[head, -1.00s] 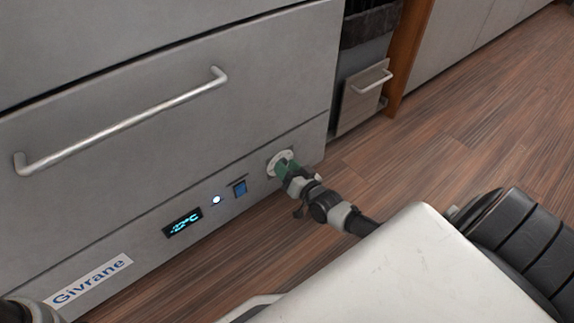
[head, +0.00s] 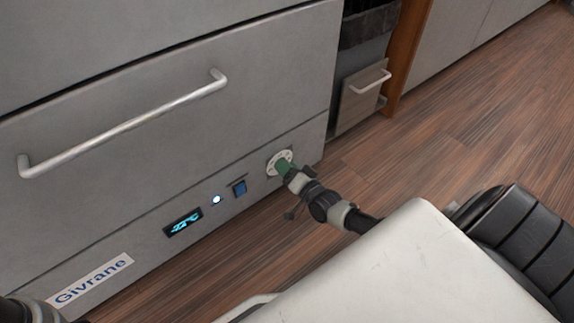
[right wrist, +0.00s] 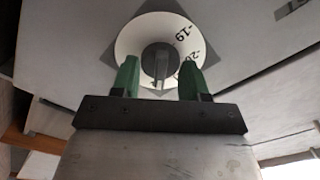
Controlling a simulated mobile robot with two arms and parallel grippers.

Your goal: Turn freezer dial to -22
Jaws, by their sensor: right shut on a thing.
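The freezer dial (head: 271,166) is a white disc with a dark knob, low on the right of the freezer front. In the right wrist view the dial (right wrist: 130,39) shows -19 and -20 to the right of the knob (right wrist: 155,58). My right gripper (head: 286,166) has green fingertips at the dial. The fingertips (right wrist: 160,78) stand on either side of the knob's ridge, shut on the knob. The display (head: 184,223) glows cyan with a negative °C reading; its last digit is too small to be sure of. My left gripper does not show.
A white lit button (head: 217,200) and a blue switch (head: 239,188) sit between display and dial. A long drawer handle (head: 125,125) sticks out above. The wooden floor (head: 440,150) is clear at the right.

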